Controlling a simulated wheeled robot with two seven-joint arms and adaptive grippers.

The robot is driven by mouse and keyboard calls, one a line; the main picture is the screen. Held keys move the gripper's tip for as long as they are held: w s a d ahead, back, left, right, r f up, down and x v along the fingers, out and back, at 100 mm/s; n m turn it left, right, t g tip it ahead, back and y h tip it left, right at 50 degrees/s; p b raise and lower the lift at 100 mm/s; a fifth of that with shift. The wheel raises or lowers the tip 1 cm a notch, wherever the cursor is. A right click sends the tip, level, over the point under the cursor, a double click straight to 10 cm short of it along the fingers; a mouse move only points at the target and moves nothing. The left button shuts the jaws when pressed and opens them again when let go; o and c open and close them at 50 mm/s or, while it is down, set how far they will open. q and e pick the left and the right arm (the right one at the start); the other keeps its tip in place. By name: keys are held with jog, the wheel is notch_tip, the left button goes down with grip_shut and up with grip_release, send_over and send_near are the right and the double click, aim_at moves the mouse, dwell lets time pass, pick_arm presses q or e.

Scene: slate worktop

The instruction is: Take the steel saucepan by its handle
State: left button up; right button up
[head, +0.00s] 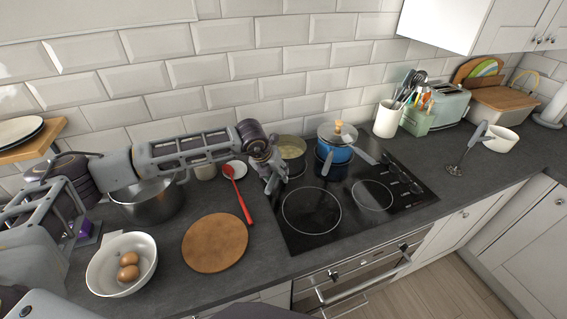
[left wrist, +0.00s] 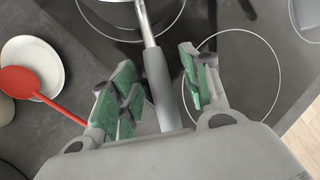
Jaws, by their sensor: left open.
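The steel saucepan (head: 294,160) stands on the back left of the black hob, partly hidden by my left gripper in the head view. Its handle (left wrist: 157,80) has a grey grip and points back toward my wrist. My left gripper (head: 275,180) is open at the pan's front left. In the left wrist view, the left gripper's (left wrist: 156,66) green-padded fingers stand on either side of the handle, with a gap on both sides. The saucepan's body (left wrist: 120,12) is cut off at the top of that view. My right gripper is not in view.
A blue pot (head: 337,153) with a lid stands right beside the saucepan. A red spoon (head: 240,196) lies left of the hob, its head on a white saucer (head: 237,166). A round wooden board (head: 215,243) lies in front. The front hob rings (head: 312,211) are clear.

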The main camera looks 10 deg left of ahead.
pick_arm(q)
jog(key=shift+c, duration=0.2)
grip_shut()
jog(key=shift+w+r, duration=0.1)
jog(key=shift+r, duration=0.15)
dwell(0.3)
jog(key=shift+r, duration=0.25)
notch_tip(320, 180, up, 8)
jog(key=shift+r+b, duration=0.1)
jog(key=shift+b, duration=0.8)
jog(key=shift+r, duration=0.5)
